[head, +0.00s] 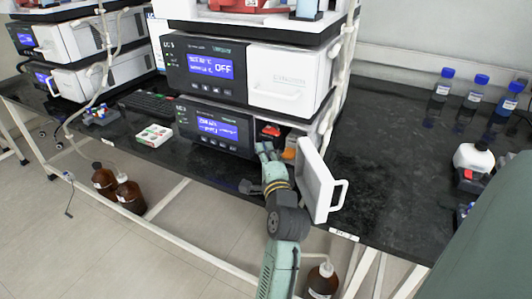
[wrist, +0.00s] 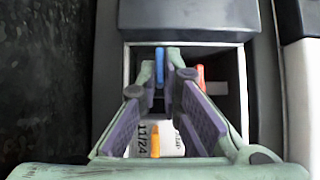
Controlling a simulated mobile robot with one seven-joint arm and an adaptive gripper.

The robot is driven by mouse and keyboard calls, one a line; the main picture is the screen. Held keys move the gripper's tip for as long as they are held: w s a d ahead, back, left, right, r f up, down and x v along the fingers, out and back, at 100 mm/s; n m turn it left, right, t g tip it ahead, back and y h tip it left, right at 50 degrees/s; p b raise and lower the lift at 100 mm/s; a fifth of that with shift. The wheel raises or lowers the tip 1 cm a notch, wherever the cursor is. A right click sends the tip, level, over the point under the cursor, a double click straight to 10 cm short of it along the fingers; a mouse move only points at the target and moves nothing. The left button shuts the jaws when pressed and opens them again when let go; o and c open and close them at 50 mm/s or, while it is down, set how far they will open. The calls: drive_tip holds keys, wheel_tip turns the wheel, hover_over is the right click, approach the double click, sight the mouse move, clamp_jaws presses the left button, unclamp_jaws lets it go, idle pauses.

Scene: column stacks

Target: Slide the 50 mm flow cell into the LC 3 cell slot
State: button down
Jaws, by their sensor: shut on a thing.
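My gripper (head: 266,155) reaches into the open bay of the lower module of the LC 3 stack (head: 216,130). In the wrist view my gripper (wrist: 160,82) has its purple-padded fingers pointing into the bay (wrist: 222,70). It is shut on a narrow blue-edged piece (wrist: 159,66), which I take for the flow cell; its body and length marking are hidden. A white label (wrist: 140,137) reading 11/24 and an orange tab (wrist: 155,145) show between the finger bases. The cell slot itself is hidden by the fingers, so I cannot tell how the piece sits relative to it.
The bay's white door (head: 318,185) stands open just right of my arm. A red part (head: 271,130) shows inside the bay, and an orange part (head: 289,154) shows by its opening. A white tray (head: 153,136) lies left on the black bench. Blue-capped bottles (head: 443,84) stand at right.

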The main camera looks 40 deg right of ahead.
drive_tip(key=shift+f, duration=0.1)
drive_tip(key=c, duration=1.7)
unclamp_jaws()
drive_tip(key=shift+f, duration=0.1)
drive_tip(key=v, duration=1.2)
